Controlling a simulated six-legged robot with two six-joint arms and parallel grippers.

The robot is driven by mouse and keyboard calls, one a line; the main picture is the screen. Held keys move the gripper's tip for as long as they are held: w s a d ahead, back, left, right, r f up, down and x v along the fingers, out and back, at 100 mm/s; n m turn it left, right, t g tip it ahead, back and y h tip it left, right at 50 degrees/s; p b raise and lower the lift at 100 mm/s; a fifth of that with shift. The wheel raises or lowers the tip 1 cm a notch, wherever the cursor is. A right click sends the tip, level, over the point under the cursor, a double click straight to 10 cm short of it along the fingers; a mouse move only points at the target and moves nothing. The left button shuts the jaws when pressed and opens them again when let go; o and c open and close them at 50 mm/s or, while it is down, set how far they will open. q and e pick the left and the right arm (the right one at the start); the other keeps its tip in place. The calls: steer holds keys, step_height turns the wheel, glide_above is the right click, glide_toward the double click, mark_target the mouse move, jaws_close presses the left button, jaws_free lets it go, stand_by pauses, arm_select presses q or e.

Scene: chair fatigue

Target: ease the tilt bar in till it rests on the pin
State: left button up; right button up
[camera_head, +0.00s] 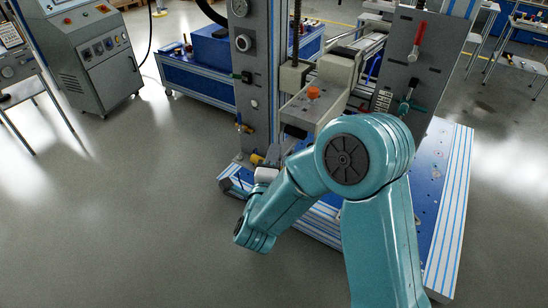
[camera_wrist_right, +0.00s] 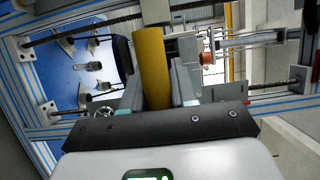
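A yellow round bar (camera_wrist_right: 151,62), seemingly the tilt bar or its grip, stands between the two fingers of my right gripper (camera_wrist_right: 158,90) in the right wrist view. The fingers press close on both its sides. In the head view the yellow bar's end (camera_head: 257,160) shows small beside the machine's left upright, just beyond my white right gripper body (camera_head: 267,174). My right arm's elbow covers part of the machine. I cannot make out the pin or whether the bar touches it. My left gripper is not in view.
The test machine's grey uprights (camera_head: 254,90) stand on a blue-and-silver base (camera_head: 455,190). An orange knob (camera_head: 313,93) tops a block between them; it shows in the wrist view (camera_wrist_right: 207,57). A control cabinet (camera_head: 90,50) stands at the left. The floor at lower left is clear.

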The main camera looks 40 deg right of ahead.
mark_target(289, 139)
jaws_close()
steer(key=shift+w+d+f+b, duration=0.1)
steer(key=shift+d+f+b, duration=0.1)
steer(key=shift+b, duration=0.1)
steer(key=d+b, duration=0.1)
steer(key=d, duration=0.1)
steer(key=w+d+b, duration=0.2)
steer(key=d+b, duration=0.1)
steer(key=shift+w+d, duration=0.1)
steer(key=shift+d, duration=0.2)
steer(key=shift+r, duration=0.2)
steer(key=shift+w, duration=0.1)
